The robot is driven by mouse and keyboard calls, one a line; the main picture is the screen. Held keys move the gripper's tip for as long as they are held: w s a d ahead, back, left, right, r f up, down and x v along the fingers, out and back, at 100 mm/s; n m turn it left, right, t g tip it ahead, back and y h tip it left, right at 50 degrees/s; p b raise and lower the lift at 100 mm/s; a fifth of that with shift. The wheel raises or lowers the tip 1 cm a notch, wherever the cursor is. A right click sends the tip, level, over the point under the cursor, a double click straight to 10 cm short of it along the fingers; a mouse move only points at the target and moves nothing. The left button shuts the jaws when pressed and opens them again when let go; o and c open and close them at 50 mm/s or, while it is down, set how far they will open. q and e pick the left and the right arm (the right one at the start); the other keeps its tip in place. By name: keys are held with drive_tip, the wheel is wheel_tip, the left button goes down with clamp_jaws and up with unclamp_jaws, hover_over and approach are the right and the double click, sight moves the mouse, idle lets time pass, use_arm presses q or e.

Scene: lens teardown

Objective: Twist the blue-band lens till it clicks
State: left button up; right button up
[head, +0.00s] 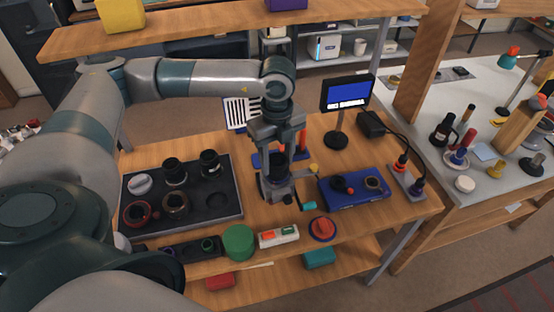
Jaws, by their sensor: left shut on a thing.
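My left gripper (277,186) points straight down over the middle of the bench, on a grey fixture (277,200). Its fingers are shut around a dark, round lens (278,168). The fingers hide most of this lens, and I cannot make out a blue band on it. A dark tray (232,228) to the left holds several round parts: two black lenses, a pale disc, a red-ringed part and a brown-ringed part. Its front right well is empty. My right gripper is not in view.
A blue mat (352,203) with small round parts lies right of the gripper, below a display (346,92) on a stand. A green cylinder (239,242), a small white box (279,236) and a red button (322,228) line the front. Orange uprights stand behind the gripper.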

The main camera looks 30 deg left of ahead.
use_arm(q)
drive_tip(key=shift+f+m+b, duration=0.1)
drive_tip(key=shift+m+b, duration=0.5)
drive_tip(key=shift+m, duration=0.1)
drive_tip(key=shift+m+b, duration=0.3)
drive_tip(key=shift+m, duration=0.3)
drive_tip(key=o, duration=1.3)
